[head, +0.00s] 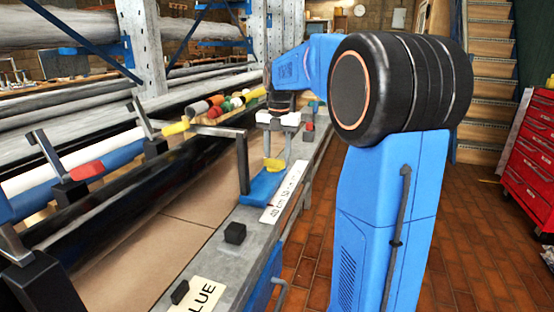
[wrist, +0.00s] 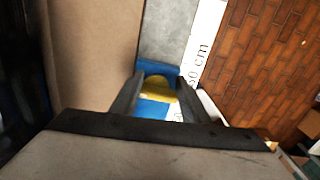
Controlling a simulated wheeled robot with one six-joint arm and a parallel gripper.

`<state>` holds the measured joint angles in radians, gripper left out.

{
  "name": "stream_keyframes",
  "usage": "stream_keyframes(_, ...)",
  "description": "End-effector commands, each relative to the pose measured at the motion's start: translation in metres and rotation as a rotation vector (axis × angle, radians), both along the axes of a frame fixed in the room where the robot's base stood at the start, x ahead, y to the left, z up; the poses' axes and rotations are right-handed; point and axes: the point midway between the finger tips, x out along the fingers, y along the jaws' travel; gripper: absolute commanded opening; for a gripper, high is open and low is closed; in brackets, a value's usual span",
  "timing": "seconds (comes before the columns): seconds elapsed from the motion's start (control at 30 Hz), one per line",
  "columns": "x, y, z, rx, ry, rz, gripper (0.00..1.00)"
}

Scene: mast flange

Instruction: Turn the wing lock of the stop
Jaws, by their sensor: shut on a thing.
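The stop is a blue block (head: 262,187) on the grey rail, with a grey upright and a bar that reaches left over the trough. Its yellow wing lock (head: 274,164) sits on top of the block. In the wrist view the wing lock (wrist: 158,88) lies between the two dark fingers, with the blue block (wrist: 158,108) under it. My gripper (head: 277,155) points down over the stop and is shut on the wing lock. The fingers partly hide the block in the wrist view.
A white scale strip (head: 284,194) with cm marks runs along the rail's right side. A small black block (head: 235,233) stands on the rail nearer to me. Several coloured rods (head: 225,105) lie beyond the stop. A red tool chest (head: 525,150) stands right, past open brick floor.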

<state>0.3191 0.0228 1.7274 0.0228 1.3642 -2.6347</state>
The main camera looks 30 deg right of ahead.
Motion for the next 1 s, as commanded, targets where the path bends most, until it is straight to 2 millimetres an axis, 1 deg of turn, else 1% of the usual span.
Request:
stream_keyframes(0.03,-0.011,0.012,-0.001,0.022,0.031,0.015,0.31)
stream_keyframes(0.17,-0.011,0.012,0.009,0.022,0.03,0.015,0.31)
stream_keyframes(0.4,-0.01,0.012,0.034,0.022,0.027,0.016,0.31)
stream_keyframes(0.57,-0.01,0.011,0.046,0.02,0.026,0.016,0.31)
stream_keyframes(1.0,-0.008,0.007,0.047,0.016,0.028,0.007,0.31)
